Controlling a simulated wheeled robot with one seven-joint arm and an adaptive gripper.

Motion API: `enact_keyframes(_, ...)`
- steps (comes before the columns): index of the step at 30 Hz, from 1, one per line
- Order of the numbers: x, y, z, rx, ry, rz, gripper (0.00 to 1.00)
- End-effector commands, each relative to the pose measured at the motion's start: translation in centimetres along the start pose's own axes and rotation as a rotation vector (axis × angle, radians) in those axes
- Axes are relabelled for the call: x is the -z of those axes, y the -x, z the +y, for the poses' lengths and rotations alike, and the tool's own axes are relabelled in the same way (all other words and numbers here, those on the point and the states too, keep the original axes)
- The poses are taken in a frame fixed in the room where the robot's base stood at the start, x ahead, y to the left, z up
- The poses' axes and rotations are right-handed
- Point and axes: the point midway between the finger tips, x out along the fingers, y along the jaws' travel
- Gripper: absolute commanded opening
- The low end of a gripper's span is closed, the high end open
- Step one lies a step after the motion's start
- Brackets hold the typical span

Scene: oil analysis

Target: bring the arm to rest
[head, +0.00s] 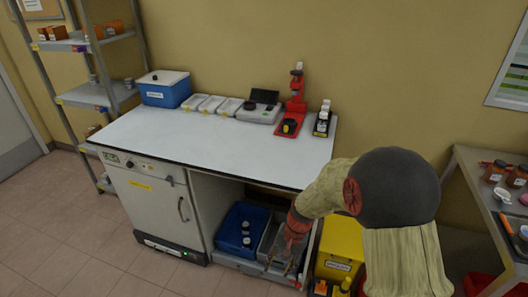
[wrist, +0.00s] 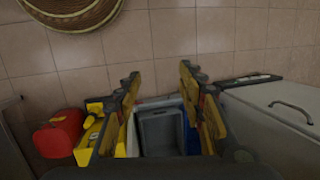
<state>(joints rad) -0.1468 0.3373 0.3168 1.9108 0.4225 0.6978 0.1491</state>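My arm reaches in from the right in the head view, and my gripper (head: 286,262) hangs low at the front of the open bay under the bench. In the wrist view my gripper (wrist: 158,74) shows two yellow and dark fingers spread apart, with nothing held between them. A grey bin (wrist: 160,132) lies beyond and between the fingers, apart from them as far as I can tell. In the head view this grey bin (head: 268,240) is partly hidden by my gripper.
A blue bin (head: 232,229) stands left of the grey one, beside a white cabinet (head: 150,205). A yellow bin (head: 340,245) stands right. The bench top (head: 200,140) above has a clear front; instruments line its back. A side table (head: 475,185) is at right.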

Motion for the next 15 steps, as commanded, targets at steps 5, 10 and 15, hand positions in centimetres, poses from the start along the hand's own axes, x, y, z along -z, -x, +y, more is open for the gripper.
enact_keyframes(5, -4.6, 7.9, 2.8, -0.05, 0.172, 0.031, 0.39)
enact_keyframes(10, -8.9, 13.9, 5.9, -0.103, 0.294, 0.077, 0.39)
enact_keyframes(15, -12.7, 18.9, 9.0, -0.152, 0.37, 0.148, 0.39)
